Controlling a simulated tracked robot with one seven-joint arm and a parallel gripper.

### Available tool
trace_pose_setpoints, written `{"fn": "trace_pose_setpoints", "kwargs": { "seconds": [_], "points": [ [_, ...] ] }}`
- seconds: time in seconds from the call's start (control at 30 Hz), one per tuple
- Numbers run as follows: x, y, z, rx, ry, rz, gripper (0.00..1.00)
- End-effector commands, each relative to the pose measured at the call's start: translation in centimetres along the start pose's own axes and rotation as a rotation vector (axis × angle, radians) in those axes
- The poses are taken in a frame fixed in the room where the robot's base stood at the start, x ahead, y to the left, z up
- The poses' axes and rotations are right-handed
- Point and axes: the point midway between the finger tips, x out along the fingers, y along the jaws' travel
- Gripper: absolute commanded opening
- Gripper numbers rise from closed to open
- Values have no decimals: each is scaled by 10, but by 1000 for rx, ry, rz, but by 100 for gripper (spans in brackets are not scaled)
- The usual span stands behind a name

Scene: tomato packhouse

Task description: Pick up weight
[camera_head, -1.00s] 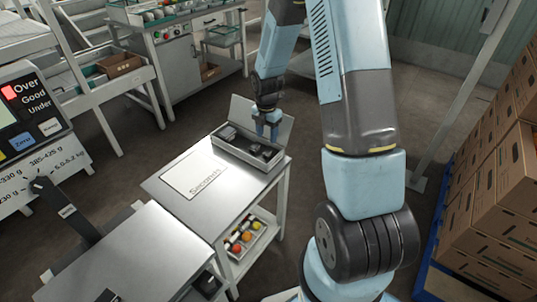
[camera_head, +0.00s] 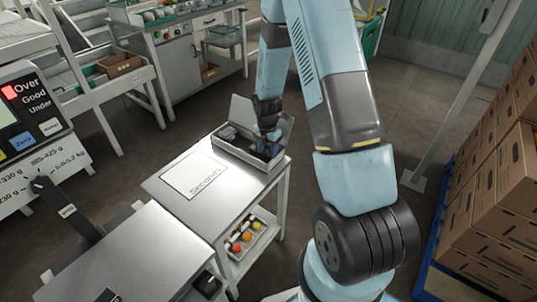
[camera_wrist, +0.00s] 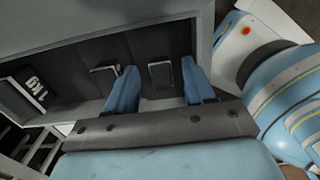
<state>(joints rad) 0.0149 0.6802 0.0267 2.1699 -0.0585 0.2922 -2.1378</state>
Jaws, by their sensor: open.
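An open grey box (camera_head: 232,150) with a raised lid sits at the far end of the steel table and holds dark weights. My gripper (camera_head: 268,143) points down into its right part. In the wrist view my gripper (camera_wrist: 158,68) has its two blue fingers apart, inside the box (camera_wrist: 90,25). A dark weight with a pale-edged top (camera_wrist: 161,75) lies between the fingers, with no clear contact visible. Another weight (camera_wrist: 104,72) is just left of the left finger. A dark block with white markings (camera_wrist: 36,87) lies farther left. The weights' lower parts are hidden.
A white "Seconds" sheet (camera_head: 194,175) lies on the table (camera_head: 215,212). A tray of tomatoes (camera_head: 246,240) is on the shelf below. A display scale (camera_head: 25,115) stands at left, stacked cartons (camera_head: 500,190) at right. Most of the tabletop is clear.

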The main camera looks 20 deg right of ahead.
Motion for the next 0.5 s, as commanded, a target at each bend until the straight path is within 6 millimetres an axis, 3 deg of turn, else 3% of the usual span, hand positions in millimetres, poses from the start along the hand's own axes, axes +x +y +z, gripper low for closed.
{"fn": "trace_pose_setpoints", "kwargs": {
  "seconds": [0.07,0.5],
  "points": [
    [0,0,0,0,0,0,53],
    [0,0,0,1,0,0,11]
  ]
}}
